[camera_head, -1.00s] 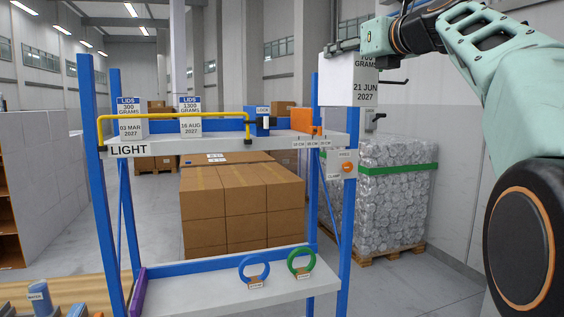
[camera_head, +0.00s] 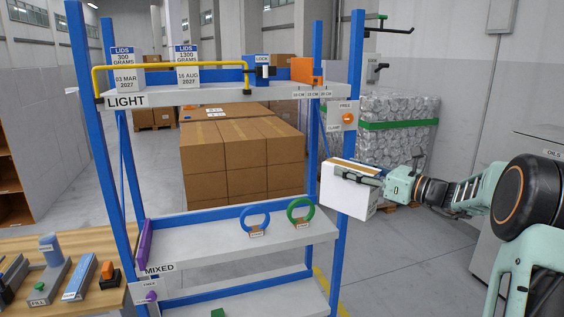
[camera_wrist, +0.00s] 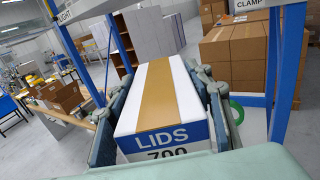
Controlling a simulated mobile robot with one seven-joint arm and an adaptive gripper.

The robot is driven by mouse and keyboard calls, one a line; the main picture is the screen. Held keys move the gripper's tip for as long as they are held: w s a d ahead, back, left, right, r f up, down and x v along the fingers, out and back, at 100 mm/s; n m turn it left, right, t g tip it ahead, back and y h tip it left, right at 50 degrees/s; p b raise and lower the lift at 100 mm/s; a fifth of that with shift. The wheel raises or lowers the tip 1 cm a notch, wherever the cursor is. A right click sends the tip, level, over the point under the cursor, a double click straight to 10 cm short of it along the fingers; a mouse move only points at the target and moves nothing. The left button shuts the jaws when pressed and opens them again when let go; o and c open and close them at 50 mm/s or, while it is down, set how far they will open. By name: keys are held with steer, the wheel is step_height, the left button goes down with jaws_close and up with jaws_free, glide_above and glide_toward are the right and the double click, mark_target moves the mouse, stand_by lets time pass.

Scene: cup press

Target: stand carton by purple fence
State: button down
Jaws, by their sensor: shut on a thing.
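My gripper (camera_head: 360,176) is shut on a white carton (camera_head: 346,196) with a brown tape strip on top. The wrist view shows the carton (camera_wrist: 160,97) between the two fingers, its blue band reading "LIDS" and part of "700" below. The purple fence (camera_head: 145,245) stands at the left end of that shelf, far from the carton.
A blue ring (camera_head: 255,218) and a green ring (camera_head: 301,212) stand on the MIXED shelf's right part. Its middle and left are clear. The blue right post (camera_head: 349,130) is close to the carton. The LIGHT shelf (camera_head: 200,95) above holds two LIDS cartons behind a yellow rail (camera_head: 170,67).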

steer(key=s+f+n+g+y, duration=0.1)
steer(key=s+f, duration=0.1)
steer(key=f, duration=0.4)
steer(key=s+a+f+n+g+y, duration=0.1)
steer(key=s+f, duration=0.2)
steer(key=f, duration=0.2)
steer(key=s+f+n+g, duration=0.1)
steer(key=s+f, duration=0.1)
steer(key=f, duration=0.4)
steer(key=s+a+f+m+t, duration=0.1)
steer(key=s+a+f, duration=0.3)
steer(key=s+f, duration=0.6)
steer(key=shift+s+f+h, duration=0.3)
steer(key=shift+s, duration=1.6)
steer(key=shift+a+m, duration=0.25)
steer(key=shift+m, duration=0.05)
